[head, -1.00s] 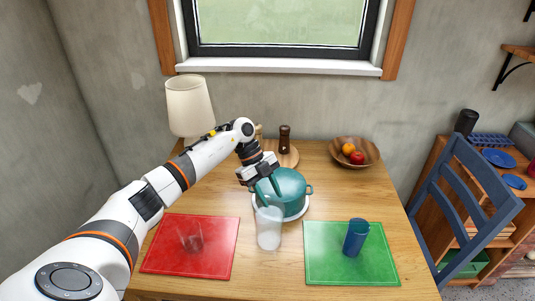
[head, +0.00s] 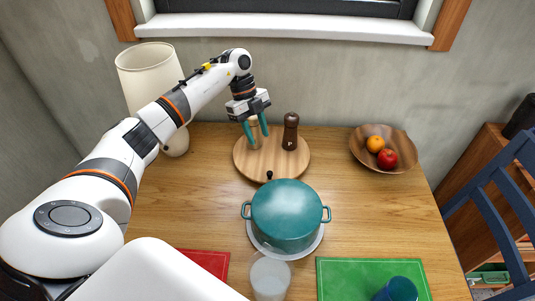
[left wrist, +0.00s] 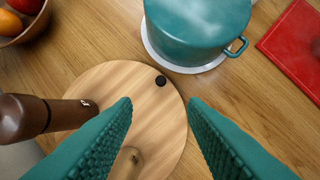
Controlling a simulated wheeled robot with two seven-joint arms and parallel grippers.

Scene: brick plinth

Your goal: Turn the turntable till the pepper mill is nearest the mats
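The turntable (head: 244,166) is a round light-wood board at the back of the table, with a small black knob (head: 269,175) at its front edge. The dark brown pepper mill (head: 290,133) stands at its back right, on the far side from the mats; it also shows at left in the left wrist view (left wrist: 22,116). A pale wooden mill (head: 253,138) stands at its back left, partly hidden by the fingers. My left gripper (head: 259,140) is open over the turntable, beside the pale mill; the knob (left wrist: 160,81) shows beyond its fingertips. My right gripper is not in view.
A teal pot (head: 286,212) on a white plate stands just in front of the turntable. Red (head: 206,262) and green (head: 350,278) mats lie at the front, with a frosted glass (head: 270,278) between. A lamp (head: 150,75) stands left, a fruit bowl (head: 402,142) right.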

